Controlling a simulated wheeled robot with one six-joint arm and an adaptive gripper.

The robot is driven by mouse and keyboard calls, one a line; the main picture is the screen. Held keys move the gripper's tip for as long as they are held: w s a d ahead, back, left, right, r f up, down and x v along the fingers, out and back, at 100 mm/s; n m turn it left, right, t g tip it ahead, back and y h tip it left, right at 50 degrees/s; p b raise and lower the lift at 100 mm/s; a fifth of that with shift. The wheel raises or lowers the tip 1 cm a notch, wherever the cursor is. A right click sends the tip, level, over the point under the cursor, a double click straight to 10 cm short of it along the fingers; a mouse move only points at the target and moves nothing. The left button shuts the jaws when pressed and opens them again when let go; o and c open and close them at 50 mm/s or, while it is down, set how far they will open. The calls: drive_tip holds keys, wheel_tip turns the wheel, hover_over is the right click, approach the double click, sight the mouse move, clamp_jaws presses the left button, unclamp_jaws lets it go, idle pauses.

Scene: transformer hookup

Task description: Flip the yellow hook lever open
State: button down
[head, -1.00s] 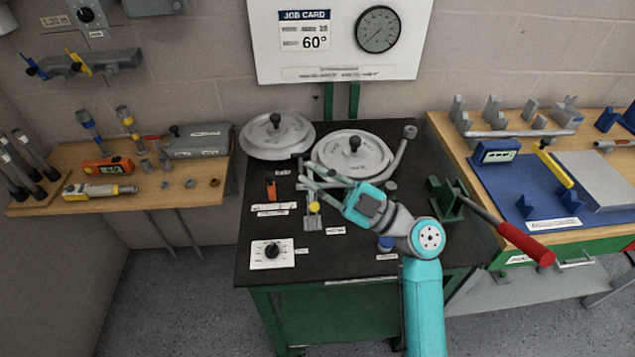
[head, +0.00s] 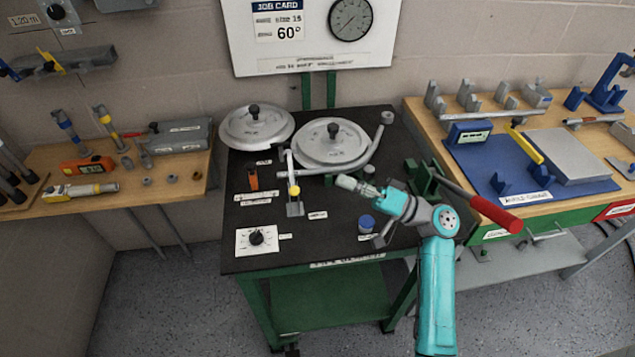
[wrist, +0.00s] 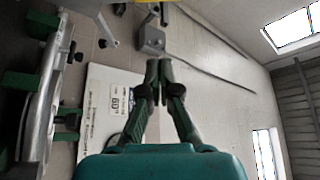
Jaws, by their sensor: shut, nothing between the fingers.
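The yellow knob (head: 293,190) of the hook lever shows in the head view on a small grey bracket (head: 295,209), on the black bench top. A thin pale bar (head: 289,164) rises just behind the knob, beside the front disc. I cannot tell exactly how the lever is turned. My gripper (head: 342,182) is to the right of the knob, apart from it, and points left. In the wrist view my gripper (wrist: 158,66) has its fingers together, with nothing between them. The yellow knob is not clear in the wrist view.
Two round grey discs (head: 331,144) with black knobs lie behind the lever, with a grey tube (head: 376,146) curving around the front one. A red-handled lever (head: 497,214) extends at right. An orange piece (head: 252,180) and dial plate (head: 257,239) are at left. A blue-capped piece (head: 366,222) stands below my gripper.

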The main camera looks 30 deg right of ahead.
drive_tip(key=x, duration=1)
drive_tip(key=s+f, duration=0.1)
drive_tip(key=s+a+f, duration=0.1)
drive_tip(key=shift+s+a+f, duration=0.25)
drive_tip(key=shift+s+f, duration=0.1)
drive_tip(key=shift+s, duration=0.05)
drive_tip(key=shift+s+a+f, duration=0.15)
drive_tip(key=shift+s+f, duration=0.1)
drive_tip(key=shift+s, duration=0.1)
drive_tip(key=shift+s+a+f, duration=0.15)
drive_tip(key=shift+s+f, duration=0.4)
drive_tip(key=shift+s+a+f, duration=0.15)
drive_tip(key=shift+s+f, duration=0.35)
drive_tip(key=shift+f, duration=0.05)
drive_tip(key=v, duration=1.2)
